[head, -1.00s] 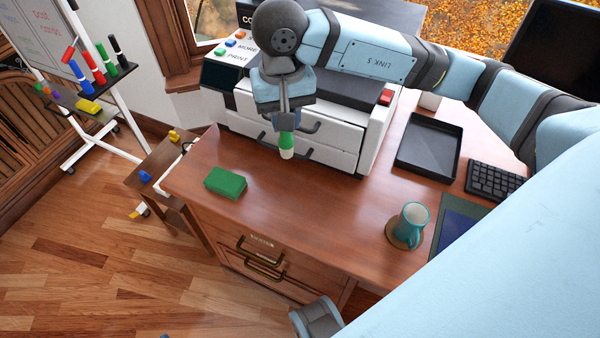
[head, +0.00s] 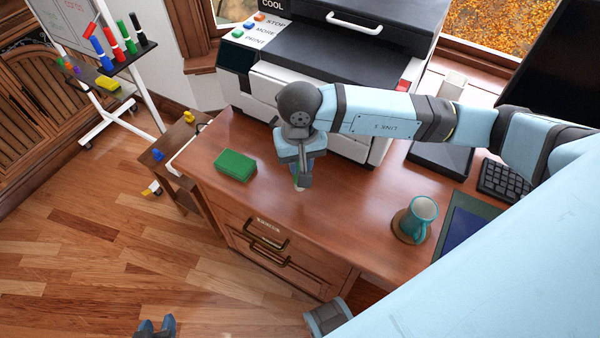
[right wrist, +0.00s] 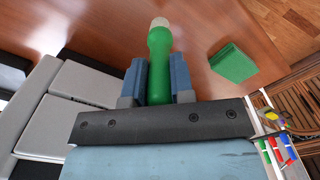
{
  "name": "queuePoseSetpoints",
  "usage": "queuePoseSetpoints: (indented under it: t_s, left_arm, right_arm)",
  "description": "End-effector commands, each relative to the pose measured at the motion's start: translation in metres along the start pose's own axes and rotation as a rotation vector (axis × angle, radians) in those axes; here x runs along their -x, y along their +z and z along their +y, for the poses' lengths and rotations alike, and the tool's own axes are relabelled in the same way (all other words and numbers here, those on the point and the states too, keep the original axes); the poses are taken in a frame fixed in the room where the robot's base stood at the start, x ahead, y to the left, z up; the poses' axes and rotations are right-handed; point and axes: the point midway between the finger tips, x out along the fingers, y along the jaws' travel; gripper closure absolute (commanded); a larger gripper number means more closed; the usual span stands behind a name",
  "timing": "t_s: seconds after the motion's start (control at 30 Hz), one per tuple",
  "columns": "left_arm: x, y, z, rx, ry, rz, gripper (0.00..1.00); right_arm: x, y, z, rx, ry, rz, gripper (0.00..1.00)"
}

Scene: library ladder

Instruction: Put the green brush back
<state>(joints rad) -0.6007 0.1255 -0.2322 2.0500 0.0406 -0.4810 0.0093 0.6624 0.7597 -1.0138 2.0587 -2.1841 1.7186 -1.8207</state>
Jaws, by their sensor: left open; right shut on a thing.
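My right gripper (head: 302,180) is shut on a green, rounded, handle-like thing with a pale end, low over the desk in the head view. In the right wrist view this green thing (right wrist: 161,62) sits between the two fingers, pale end outward. It looks like the green brush, but its shape does not settle that. In the head view the gripper mostly hides it, and I cannot tell whether its tip touches the desk. A separate green block (head: 235,165) lies on the desk left of this gripper. My left gripper (head: 155,328) is open and empty at the bottom edge.
The wooden desk (head: 330,235) is clear in front of my right gripper. A white printer (head: 265,85) stands behind it. A whiteboard stand with markers and a yellow block (head: 108,83) is at far left.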

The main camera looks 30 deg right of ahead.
Motion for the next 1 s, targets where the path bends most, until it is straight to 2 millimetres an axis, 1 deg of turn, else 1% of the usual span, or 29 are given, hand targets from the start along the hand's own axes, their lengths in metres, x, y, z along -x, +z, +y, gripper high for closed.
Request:
queuePoseSetpoints:
  t_s: [0.17,0.4,0.67,0.8,0.83,0.87,0.9,0.93,1.0]
  left_arm:
    - [0.000,0.001,0.003,0.010,0.001,0.000,0.57]
    - [0.000,0.002,0.005,0.017,0.002,-0.003,0.57]
    - [0.000,0.003,0.004,0.012,0.002,-0.004,0.57]
    - [-0.003,0.008,0.002,0.003,0.002,-0.004,0.57]
    - [-0.001,0.006,0.002,0.001,0.002,-0.004,0.57]
    - [-0.001,0.006,0.002,0.000,0.002,-0.005,0.57]
    - [-0.001,0.005,0.001,-0.002,0.002,-0.004,0.57]
    - [-0.001,0.005,0.001,-0.003,0.002,-0.003,0.57]
    - [0.000,0.004,0.001,-0.005,0.002,-0.001,0.57]
  right_arm:
    - [-0.012,0.000,0.000,0.000,0.002,-0.001,1.00]
    - [-0.046,0.001,0.000,0.000,0.000,-0.001,1.00]
    - [-0.048,0.000,0.000,0.001,0.000,0.001,1.00]
    - [-0.053,0.000,0.000,0.001,0.001,0.001,1.00]
    - [-0.051,0.000,0.000,0.001,0.001,0.001,0.71]
    - [-0.051,0.000,0.000,0.001,0.001,0.001,0.64]
    - [-0.051,0.000,0.000,0.001,0.001,0.001,0.55]
    - [-0.051,0.000,0.000,0.001,0.001,0.001,0.52]
    - [-0.051,0.000,0.000,0.001,0.001,0.001,0.52]
